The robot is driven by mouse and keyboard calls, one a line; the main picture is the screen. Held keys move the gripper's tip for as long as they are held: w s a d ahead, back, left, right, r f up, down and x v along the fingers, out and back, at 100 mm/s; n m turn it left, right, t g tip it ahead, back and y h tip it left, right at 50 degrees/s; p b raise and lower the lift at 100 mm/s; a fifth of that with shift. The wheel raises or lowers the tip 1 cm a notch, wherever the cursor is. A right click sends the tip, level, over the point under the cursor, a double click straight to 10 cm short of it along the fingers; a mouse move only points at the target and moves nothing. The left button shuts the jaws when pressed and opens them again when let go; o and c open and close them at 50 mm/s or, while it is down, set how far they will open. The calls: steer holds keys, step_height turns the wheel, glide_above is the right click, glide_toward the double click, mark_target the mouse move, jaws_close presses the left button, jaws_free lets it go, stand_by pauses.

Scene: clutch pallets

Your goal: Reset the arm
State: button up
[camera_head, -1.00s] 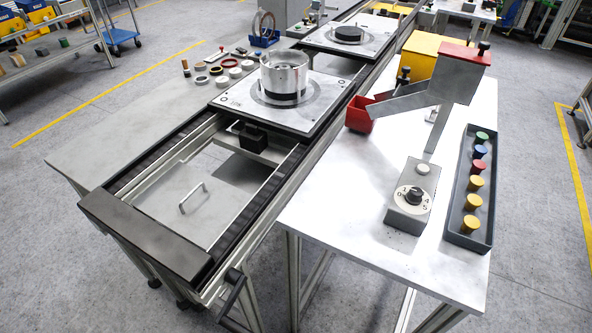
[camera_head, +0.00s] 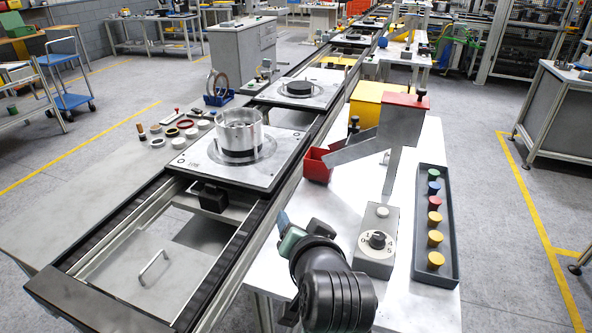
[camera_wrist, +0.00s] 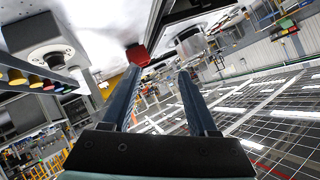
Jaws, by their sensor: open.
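My gripper (camera_wrist: 155,95) shows in the wrist view with its two long fingers apart and nothing between them. In the head view my dark arm reaches up from the bottom over the front of the white table (camera_head: 408,312), and the gripper end (camera_head: 287,230) is near the table's left edge, beside the conveyor. It is left of the grey dial box (camera_head: 374,246) and apart from it. The fingertips are small and partly hidden in the head view. The wrist view is tilted and also shows the dial box (camera_wrist: 45,55) and the red bin (camera_wrist: 136,55).
A dark tray of coloured buttons (camera_head: 447,277) lies right of the dial box. A red bin (camera_head: 317,166) and grey chute (camera_head: 404,128) stand farther back. The conveyor carries a pallet (camera_head: 205,165) with a metal cylinder (camera_head: 240,131). The aisle floor at right is clear.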

steer(key=s+r+n+t+h, duration=0.1)
steer(key=s+r+n+t, duration=0.25)
steer(key=r, duration=0.95)
steer(key=s+r+n+t+h, duration=0.1)
steer(key=s+r+n+t, duration=0.3)
steer(key=r, duration=0.9)
steer(key=s+r+m+t, duration=0.1)
steer(key=s+r+t, duration=0.3)
steer(key=r, duration=0.3)
steer(key=s+r+m+t, duration=0.1)
steer(key=s+r+t, duration=0.2)
steer(key=s+r, duration=0.2)
step_height(320, 180, up, 4)
steer(key=shift+a+f+t, duration=0.2)
steer(key=shift+f+t, duration=0.05)
steer(key=shift+t, duration=0.1)
steer(key=shift+w+f+m, duration=0.1)
steer(key=shift+f+m, duration=0.05)
steer(key=shift+m, duration=0.1)
